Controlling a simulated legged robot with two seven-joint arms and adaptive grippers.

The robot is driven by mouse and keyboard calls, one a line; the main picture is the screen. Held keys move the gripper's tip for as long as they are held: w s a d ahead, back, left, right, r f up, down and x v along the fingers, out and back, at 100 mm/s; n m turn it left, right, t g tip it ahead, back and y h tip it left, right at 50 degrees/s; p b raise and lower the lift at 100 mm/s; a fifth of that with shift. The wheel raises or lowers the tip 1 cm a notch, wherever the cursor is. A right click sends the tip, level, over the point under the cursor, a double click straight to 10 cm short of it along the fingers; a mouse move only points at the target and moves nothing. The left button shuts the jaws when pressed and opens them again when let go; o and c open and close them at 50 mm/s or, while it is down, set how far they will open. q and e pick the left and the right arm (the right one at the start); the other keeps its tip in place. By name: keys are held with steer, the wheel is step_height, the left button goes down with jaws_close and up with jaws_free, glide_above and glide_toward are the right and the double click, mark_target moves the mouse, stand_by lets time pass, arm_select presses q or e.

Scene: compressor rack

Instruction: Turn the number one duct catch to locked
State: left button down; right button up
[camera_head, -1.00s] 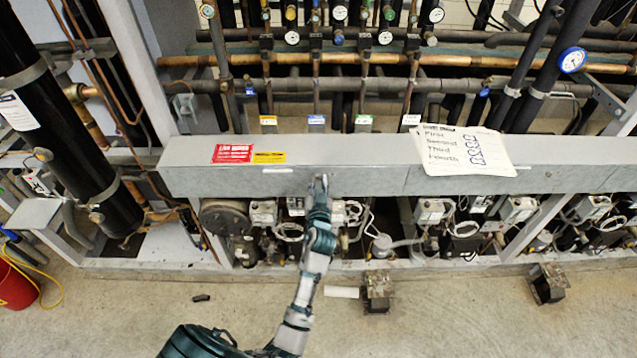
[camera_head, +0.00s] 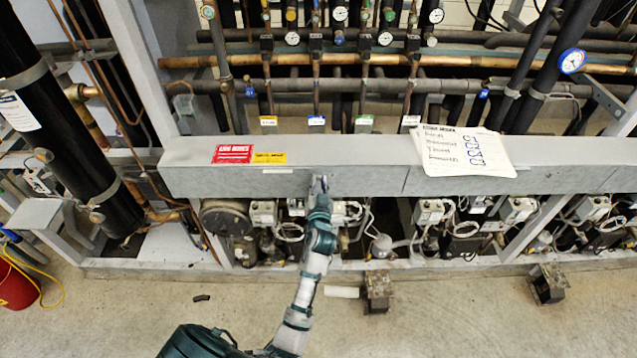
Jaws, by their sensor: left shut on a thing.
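The long grey duct (camera_head: 370,179) runs across the middle of the head view. My left gripper (camera_head: 319,184) is at the lower part of the duct's front face, left of the middle. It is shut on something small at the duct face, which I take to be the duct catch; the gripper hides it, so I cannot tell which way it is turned. A small white label (camera_head: 278,171) is on the duct face just left of the gripper. My right gripper is not in view.
A red label (camera_head: 233,154) and a yellow label (camera_head: 269,158) are on the duct top. Papers with handwriting (camera_head: 463,150) lie over the duct at right. Pipes and gauges stand behind. Compressor parts sit below. Floor blocks (camera_head: 377,291) stand in front; a red bucket (camera_head: 15,288) is at left.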

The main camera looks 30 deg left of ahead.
arm_select(q)
steer(key=shift+f, duration=0.15)
stand_by(1.2)
steer(key=c, duration=1)
jaws_free()
steer(key=shift+d, duration=0.1)
steer(key=shift+s, duration=0.1)
steer(key=v, duration=0.7)
steer(key=shift+s+d, duration=0.15)
steer(key=shift+d, duration=0.1)
